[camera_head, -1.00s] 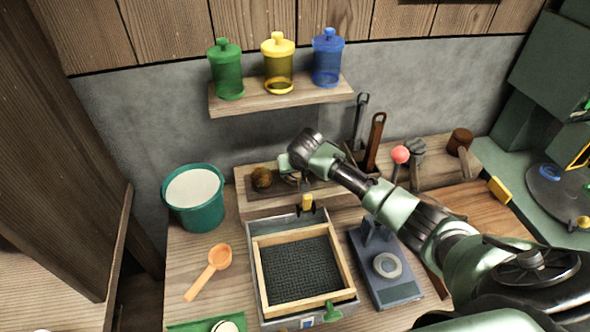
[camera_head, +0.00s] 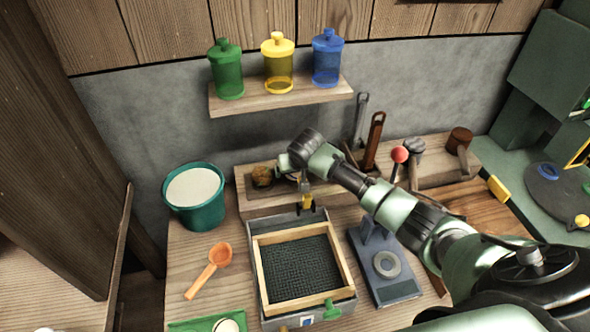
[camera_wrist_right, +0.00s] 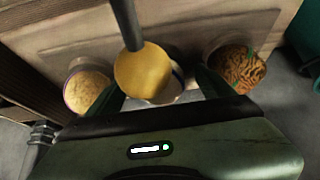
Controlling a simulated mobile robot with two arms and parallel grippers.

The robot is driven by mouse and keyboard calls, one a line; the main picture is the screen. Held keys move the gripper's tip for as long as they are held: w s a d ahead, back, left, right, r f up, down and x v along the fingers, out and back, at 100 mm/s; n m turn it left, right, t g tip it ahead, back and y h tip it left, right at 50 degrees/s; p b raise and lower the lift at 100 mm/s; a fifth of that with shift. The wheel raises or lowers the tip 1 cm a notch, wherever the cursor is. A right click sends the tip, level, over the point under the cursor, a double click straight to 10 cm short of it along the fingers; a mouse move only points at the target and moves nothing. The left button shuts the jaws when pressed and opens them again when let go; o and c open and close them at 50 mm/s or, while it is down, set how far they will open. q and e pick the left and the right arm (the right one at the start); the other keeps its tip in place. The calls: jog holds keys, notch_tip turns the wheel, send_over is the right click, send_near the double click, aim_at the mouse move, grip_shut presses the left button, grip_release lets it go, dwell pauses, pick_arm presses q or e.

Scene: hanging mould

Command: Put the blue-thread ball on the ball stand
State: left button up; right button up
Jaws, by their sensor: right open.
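My right gripper (camera_wrist_right: 158,88) is open, its two dark fingers spread above a row of round things on the wooden ledge. In the head view its wrist (camera_head: 303,147) hides most of that row. A brown ball with green threads (camera_wrist_right: 240,68) sits outside the fingers; it also shows beside the gripper in the head view (camera_head: 263,176). A pale round thing (camera_wrist_right: 85,92) lies on the other side. Between the fingers a yellow round knob on a dark rod (camera_wrist_right: 143,72) covers most of a pale round thing (camera_wrist_right: 172,88). My left gripper is not in view.
A framed mould (camera_head: 300,265) stands in front of the ledge, with a blue-grey device (camera_head: 385,265) to its right. A teal bucket (camera_head: 196,208) and an orange scoop (camera_head: 212,268) are at left. Tools (camera_head: 373,140) and a red knob (camera_head: 399,154) are right of the gripper.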

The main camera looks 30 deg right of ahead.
jog(key=v, duration=0.7)
jog(key=shift+s+r, duration=0.25)
jog(key=shift+r, duration=0.05)
jog(key=shift+a, duration=0.1)
